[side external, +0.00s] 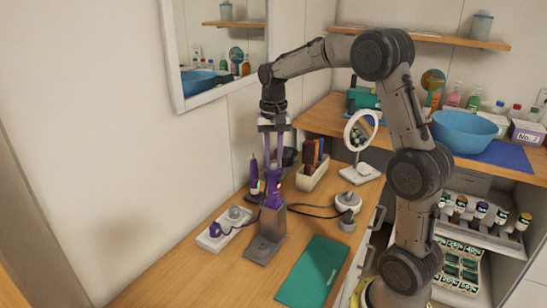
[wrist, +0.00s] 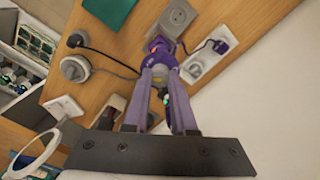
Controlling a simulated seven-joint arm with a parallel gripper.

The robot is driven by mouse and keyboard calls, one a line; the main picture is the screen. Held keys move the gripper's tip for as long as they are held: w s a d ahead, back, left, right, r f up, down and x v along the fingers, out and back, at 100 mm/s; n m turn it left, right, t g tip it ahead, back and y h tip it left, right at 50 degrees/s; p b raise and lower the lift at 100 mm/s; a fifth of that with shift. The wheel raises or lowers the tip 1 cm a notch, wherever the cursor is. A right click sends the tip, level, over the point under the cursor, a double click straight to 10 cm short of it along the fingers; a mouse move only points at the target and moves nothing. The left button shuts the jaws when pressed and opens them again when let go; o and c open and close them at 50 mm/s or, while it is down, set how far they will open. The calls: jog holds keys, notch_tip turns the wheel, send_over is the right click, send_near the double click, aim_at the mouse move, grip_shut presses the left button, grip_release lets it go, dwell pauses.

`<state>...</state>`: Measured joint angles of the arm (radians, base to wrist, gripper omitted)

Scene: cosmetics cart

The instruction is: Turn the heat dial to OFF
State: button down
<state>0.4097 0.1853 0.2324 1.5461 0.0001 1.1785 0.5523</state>
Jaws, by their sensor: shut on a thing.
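A purple hot tool (wrist: 160,46) stands upright in a grey metal holder (side external: 266,246) on the wooden counter. A red glow shows on its side. My gripper (wrist: 162,76) points straight down over the tool, with its fingers closed around the tool's upper end. The small round greyish end between the fingertips looks like the heat dial (wrist: 160,75). The fingers partly cover it, and its marks and setting cannot be read. In the side external view, my gripper (side external: 273,168) hides the dial.
A power strip (side external: 224,229) with a purple plug lies left of the holder. Another purple tool (side external: 254,178) stands close behind. An organiser (side external: 313,172), a ring mirror (side external: 360,135) and a round grey-white device (side external: 347,203) stand to the right. A green mat (side external: 313,270) lies in front.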

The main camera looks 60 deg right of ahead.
aim_at(273, 161)
jog(key=m, duration=0.7)
dwell(0.6)
jog(key=c, duration=0.7)
grip_release()
notch_tip(273, 161, up, 14)
jog(key=shift+f, duration=0.1)
